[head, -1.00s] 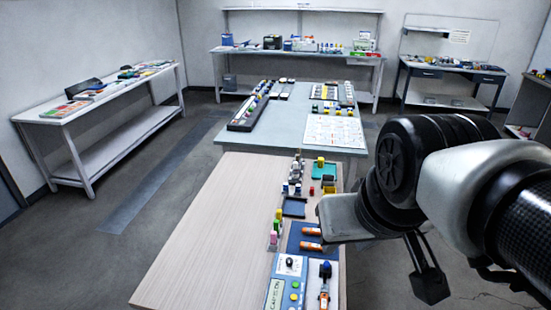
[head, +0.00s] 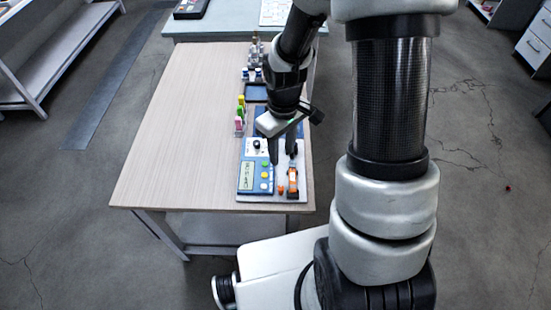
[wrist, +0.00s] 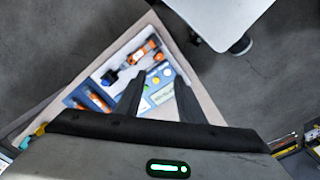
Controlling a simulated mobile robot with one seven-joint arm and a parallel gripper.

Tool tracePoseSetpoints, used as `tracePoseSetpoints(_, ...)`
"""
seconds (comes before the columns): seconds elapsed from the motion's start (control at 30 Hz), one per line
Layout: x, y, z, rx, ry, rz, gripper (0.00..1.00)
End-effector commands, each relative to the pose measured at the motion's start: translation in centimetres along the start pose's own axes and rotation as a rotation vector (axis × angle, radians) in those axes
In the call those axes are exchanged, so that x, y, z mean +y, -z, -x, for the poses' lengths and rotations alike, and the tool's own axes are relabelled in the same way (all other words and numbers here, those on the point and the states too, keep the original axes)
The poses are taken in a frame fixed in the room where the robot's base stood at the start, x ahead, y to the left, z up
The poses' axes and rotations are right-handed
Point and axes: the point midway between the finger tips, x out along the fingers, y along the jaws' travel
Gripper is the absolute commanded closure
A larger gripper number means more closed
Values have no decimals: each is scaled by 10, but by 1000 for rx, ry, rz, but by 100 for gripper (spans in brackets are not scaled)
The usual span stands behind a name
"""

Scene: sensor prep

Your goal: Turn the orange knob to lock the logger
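The logger (head: 245,186) is a blue-and-white box with a display and coloured buttons, at the near end of the wooden table. It also shows in the wrist view (wrist: 161,95), partly covered by the fingers. A small orange piece (head: 281,188) sits at its right; I cannot tell whether it is the knob. An orange-and-black device (head: 293,181) lies beside it and also shows in the wrist view (wrist: 143,51). My gripper (head: 283,159) points down above the logger's right part. In the wrist view my gripper (wrist: 158,79) has spread fingers with nothing held between them.
A dark blue tray (head: 256,93) and small coloured bottles (head: 240,112) stand farther back on the wooden table (head: 185,130). Orange tools (wrist: 97,98) lie beside the logger. The table's left half is clear. A grey-green table (head: 215,24) stands beyond.

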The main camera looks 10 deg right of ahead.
Motion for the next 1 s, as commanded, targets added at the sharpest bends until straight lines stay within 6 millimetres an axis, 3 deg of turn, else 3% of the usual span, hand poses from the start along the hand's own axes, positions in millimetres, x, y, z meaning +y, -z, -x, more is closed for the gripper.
tracePoseSetpoints(0.17,-1,-1,-23,-5,3,0,64)
tracePoseSetpoints(0.7,0,-2,-137,-5,2,-1,64)
tracePoseSetpoints(1.0,0,0,-169,-1,0,-1,64)
